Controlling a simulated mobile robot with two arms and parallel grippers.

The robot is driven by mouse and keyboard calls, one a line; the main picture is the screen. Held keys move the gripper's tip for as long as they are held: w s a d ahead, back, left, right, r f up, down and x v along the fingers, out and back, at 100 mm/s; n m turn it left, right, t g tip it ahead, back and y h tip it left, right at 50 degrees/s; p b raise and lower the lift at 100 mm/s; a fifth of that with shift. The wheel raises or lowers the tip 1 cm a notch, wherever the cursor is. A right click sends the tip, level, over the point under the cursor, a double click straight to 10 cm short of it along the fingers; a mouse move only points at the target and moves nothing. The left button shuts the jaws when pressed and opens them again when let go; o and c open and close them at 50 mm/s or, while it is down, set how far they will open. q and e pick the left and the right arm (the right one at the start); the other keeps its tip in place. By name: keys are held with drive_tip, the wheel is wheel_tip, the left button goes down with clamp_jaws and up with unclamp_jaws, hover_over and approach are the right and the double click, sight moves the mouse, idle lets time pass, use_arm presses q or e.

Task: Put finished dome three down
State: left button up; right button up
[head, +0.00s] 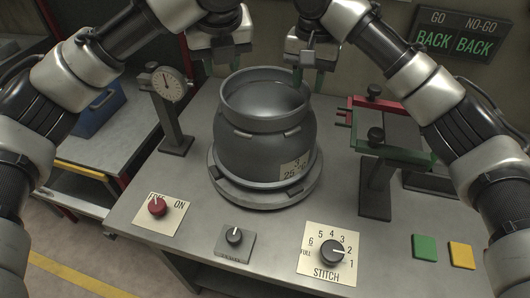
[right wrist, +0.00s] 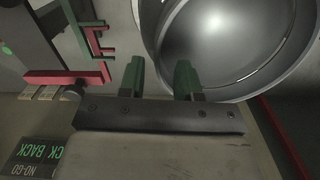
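The dome (head: 262,150) is a dark grey, pot-shaped metal vessel with an open top and small lugs. It sits upright on a round stepped base (head: 222,187) at the bench's middle. A tag on its front reads 3 and a partly legible number. My left gripper (head: 222,66) is open at the dome's far left rim. My right gripper (head: 308,78) is open at its far right rim. In the right wrist view, the right gripper's green fingers (right wrist: 160,78) are apart, and the dome's rim (right wrist: 160,50) passes between or just beyond them; contact is unclear.
A dial gauge on a post (head: 173,110) stands left, and a red-and-green clamp fixture (head: 378,150) right. In front are a red FREE/ON knob (head: 157,206), a small knob (head: 234,236), a STITCH dial (head: 331,251), and green (head: 425,247) and yellow (head: 461,255) pads. A sign (head: 458,36) reads BACK BACK.

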wheel_tip(320, 180, up, 8)
drive_tip(key=shift+f, duration=0.25)
idle(0.5)
